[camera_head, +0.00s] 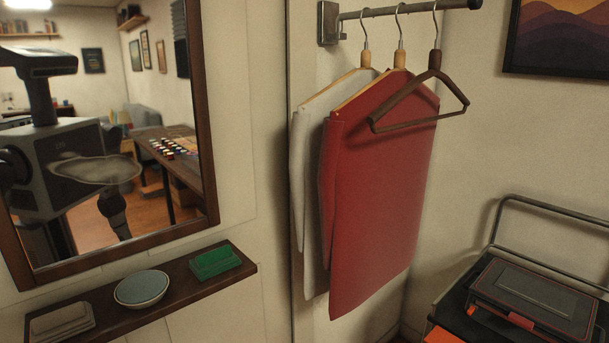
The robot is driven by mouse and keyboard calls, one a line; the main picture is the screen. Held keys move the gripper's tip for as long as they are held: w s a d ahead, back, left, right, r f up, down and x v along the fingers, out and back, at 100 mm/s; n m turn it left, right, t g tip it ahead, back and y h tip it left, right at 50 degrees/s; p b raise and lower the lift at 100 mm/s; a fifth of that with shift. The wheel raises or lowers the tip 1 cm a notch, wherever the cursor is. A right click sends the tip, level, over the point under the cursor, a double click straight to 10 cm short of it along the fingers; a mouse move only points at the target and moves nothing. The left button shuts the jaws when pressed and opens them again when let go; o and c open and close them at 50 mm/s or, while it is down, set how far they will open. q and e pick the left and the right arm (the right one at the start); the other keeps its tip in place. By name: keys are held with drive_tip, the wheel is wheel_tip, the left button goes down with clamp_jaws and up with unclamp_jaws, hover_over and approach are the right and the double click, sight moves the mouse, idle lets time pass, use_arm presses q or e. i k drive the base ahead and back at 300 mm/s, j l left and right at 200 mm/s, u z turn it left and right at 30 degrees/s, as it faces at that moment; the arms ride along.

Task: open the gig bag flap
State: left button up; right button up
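No gig bag shows clearly. A black flat case (537,297) with reddish edging and an orange-red tab lies at the lower right. I cannot tell whether it is the gig bag. Neither of my grippers shows directly in the head view. The wall mirror (211,186) at the left reflects my own head and body, but no gripper can be made out in it.
A wall rail (412,11) holds a red cloth (385,200), a pale cloth (312,210) and an empty brown hanger (418,88). A shelf (190,292) carries a bowl (141,287), a green block (215,262) and pale stacked items (60,322). A metal bar (550,207) rises behind the case.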

sight(530, 299)
drive_tip(key=z, duration=1.35)
